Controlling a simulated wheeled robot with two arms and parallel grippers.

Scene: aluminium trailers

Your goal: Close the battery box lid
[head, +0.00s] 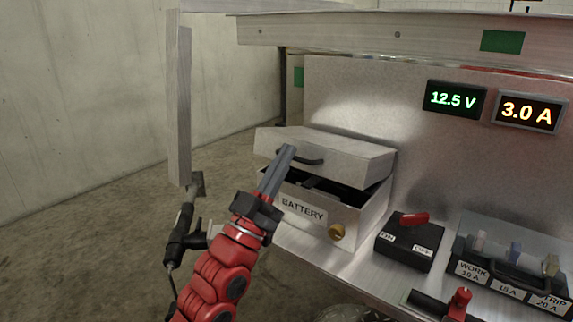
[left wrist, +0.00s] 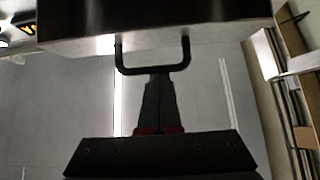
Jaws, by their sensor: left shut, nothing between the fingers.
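The grey battery box (head: 318,213), labelled BATTERY, stands on the trailer shelf with a brass-coloured knob (head: 337,231) on its front. Its lid (head: 335,152) is partly open, with a dark gap above the box front. A black handle (head: 300,158) is on the lid's front edge; it also shows in the left wrist view (left wrist: 153,70). My left gripper (head: 287,150) is shut and empty, its fingertips at the handle's left part in the head view. In the left wrist view, the gripper tips (left wrist: 158,78) overlap the handle's bar; I cannot tell whether they touch. My right gripper is out of view.
Right of the box are a black switch box (head: 403,250) with a red knob and a fuse block (head: 510,265). Two displays (head: 456,99) (head: 529,112) hang on the back panel. An upright metal post (head: 179,110) stands at the left. Open floor lies left of the box.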

